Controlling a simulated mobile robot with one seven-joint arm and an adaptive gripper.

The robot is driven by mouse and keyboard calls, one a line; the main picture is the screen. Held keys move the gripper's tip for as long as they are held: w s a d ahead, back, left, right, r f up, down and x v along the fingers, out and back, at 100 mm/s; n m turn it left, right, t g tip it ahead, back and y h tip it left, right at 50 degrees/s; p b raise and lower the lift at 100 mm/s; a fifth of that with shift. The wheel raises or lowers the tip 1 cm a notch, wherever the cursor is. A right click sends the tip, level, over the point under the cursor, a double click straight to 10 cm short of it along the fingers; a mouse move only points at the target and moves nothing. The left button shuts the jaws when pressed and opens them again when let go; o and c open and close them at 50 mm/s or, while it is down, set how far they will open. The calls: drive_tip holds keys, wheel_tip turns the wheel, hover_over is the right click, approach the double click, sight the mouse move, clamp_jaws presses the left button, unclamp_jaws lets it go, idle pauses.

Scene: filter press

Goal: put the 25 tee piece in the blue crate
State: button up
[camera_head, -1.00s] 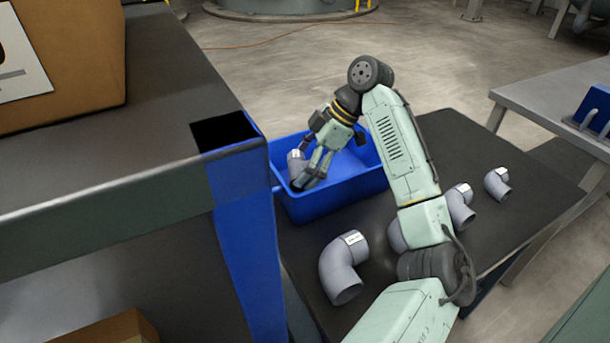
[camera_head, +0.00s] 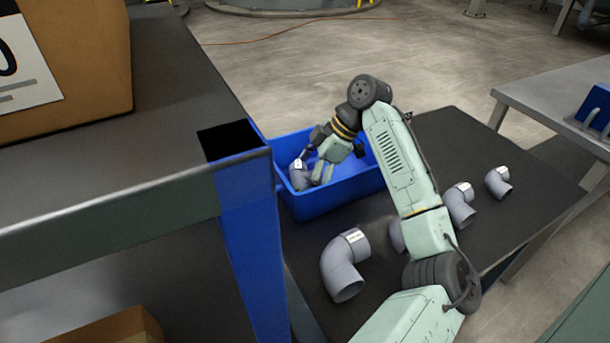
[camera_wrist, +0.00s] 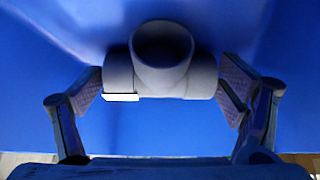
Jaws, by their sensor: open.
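The grey tee piece (camera_head: 299,175) with a white label is inside the blue crate (camera_head: 335,199), near its left side. In the wrist view the tee piece (camera_wrist: 162,65) lies between the two fingers, its branch opening facing the camera. My gripper (camera_head: 318,167) is down inside the crate at the tee. In the wrist view its fingers (camera_wrist: 166,88) are spread, with a gap on each side of the tee, narrower on the left. The size marking on the label is not readable.
A large grey elbow (camera_head: 341,268) lies on the dark table (camera_head: 440,140) in front of the crate. More elbows (camera_head: 459,205) (camera_head: 497,182) stand to the right, one partly behind my arm. A shelf with a blue post (camera_head: 250,240) is close on the left.

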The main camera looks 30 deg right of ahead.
drive_tip(key=b+v, duration=0.1)
drive_tip(key=v, duration=1.1)
drive_tip(key=shift+b, duration=0.3)
